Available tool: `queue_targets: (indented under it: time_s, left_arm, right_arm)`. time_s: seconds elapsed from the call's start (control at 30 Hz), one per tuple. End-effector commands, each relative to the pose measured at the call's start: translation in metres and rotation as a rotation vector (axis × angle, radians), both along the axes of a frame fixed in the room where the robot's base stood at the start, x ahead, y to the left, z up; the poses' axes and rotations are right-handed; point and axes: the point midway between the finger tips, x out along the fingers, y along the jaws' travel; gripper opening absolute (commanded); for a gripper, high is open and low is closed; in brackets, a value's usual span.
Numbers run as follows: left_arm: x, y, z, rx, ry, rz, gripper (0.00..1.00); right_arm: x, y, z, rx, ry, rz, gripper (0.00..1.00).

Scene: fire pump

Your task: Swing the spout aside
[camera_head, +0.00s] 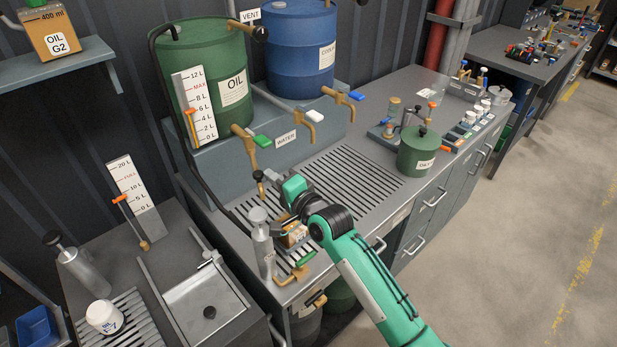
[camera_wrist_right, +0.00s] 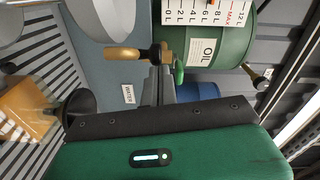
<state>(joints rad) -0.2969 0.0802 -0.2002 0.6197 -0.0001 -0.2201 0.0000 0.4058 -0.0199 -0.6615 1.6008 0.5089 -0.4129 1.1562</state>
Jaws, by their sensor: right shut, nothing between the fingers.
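My left gripper is not in view.
A steel hand pump (camera_head: 262,243) and an amber carton (camera_head: 291,235) stand below my gripper on the slatted drain. A white-handled tap (camera_head: 314,116) and blue-handled tap (camera_head: 355,95) jut out nearby. The slatted bench top is clear behind my arm.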

Motion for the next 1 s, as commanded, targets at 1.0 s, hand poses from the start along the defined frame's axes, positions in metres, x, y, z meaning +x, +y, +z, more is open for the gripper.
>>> queue_targets:
  time_s: [1.0]
  left_arm:
    - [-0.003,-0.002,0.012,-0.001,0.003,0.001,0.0]
  right_arm:
    - [-0.019,0.045,0.0,0.0,0.0,0.016,0.0]
